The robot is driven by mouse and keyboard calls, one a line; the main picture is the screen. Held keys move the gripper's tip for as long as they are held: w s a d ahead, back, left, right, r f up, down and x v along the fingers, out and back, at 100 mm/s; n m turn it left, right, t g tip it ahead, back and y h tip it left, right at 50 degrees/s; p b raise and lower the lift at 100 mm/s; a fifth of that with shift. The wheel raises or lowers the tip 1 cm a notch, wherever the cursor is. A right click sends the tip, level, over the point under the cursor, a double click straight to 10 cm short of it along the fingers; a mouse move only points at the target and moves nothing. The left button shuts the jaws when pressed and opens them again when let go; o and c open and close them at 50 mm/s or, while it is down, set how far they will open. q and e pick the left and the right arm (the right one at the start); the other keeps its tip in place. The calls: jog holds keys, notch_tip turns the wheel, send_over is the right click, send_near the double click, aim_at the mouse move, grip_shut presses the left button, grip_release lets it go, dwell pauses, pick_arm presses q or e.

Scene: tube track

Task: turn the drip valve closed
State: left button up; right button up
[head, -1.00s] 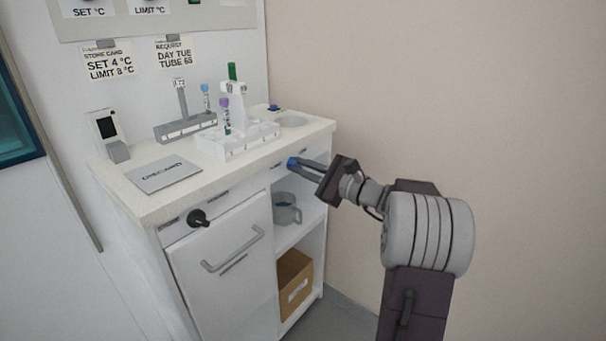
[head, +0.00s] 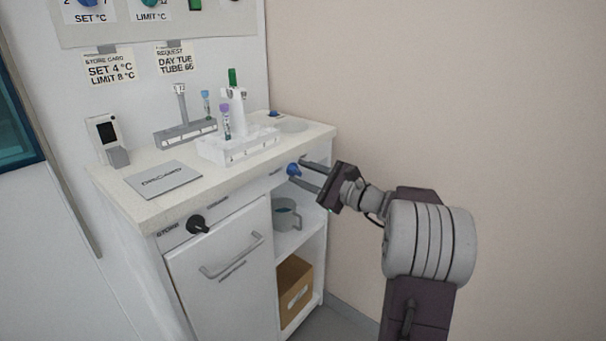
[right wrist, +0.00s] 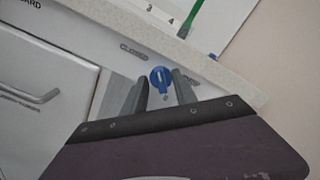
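The drip valve is a small blue knob (head: 293,170) on the front edge of the cabinet under the counter. In the right wrist view the gripper (right wrist: 161,75) shows gaps between both fingers and the knob. A grey jug (head: 286,214) stands on the shelf below. My left gripper is not in view.
A white tube rack (head: 240,146) and a grey rack (head: 186,133) stand on the counter, with a grey card (head: 163,180) at the front. A black knob (head: 198,224) sits above the cabinet door. A cardboard box (head: 294,291) is on the lower shelf.

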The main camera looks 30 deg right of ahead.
jog(key=p+v, duration=0.2)
jog(key=v, duration=0.7)
